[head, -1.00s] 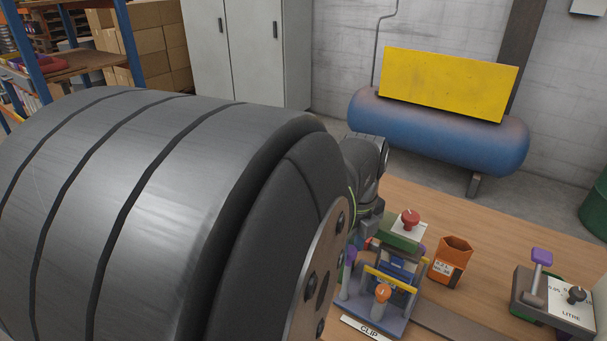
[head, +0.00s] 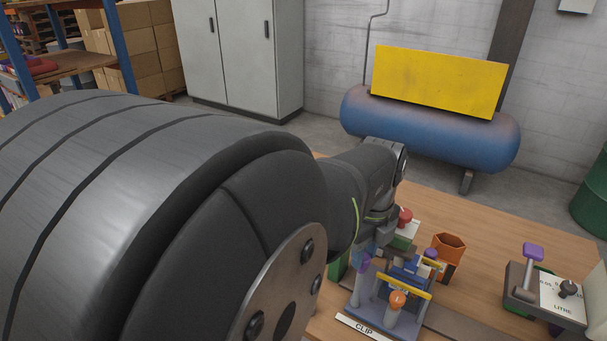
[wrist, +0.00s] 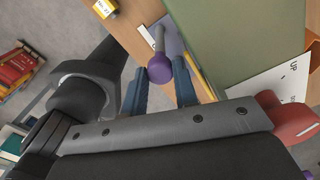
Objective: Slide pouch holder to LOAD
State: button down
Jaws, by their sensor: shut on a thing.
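In the wrist view, my gripper (wrist: 160,75) has its two blue fingers on either side of a purple knob (wrist: 160,69) on a grey post, and it is shut on that knob. In the head view, my gripper (head: 366,262) is at the left side of the grey clip station (head: 383,316), partly hidden by my arm. Blue parts (head: 408,270) sit between the station's posts; I cannot tell which part is the pouch holder. A second purple knob (head: 431,253) shows at the station's right. No LOAD mark is readable.
A large green block (wrist: 235,35) stands close beside the fingers. A red knob (head: 404,215), an orange-topped post (head: 397,299) and an orange hexagonal cup (head: 449,248) are near. A purple-handled litre unit (head: 545,290) stands to the right.

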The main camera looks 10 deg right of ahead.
jog(key=c, duration=1.4)
grip_release()
notch_tip(320, 180, up, 18)
jog(key=shift+f, duration=0.25)
jog(key=shift+o, duration=0.4)
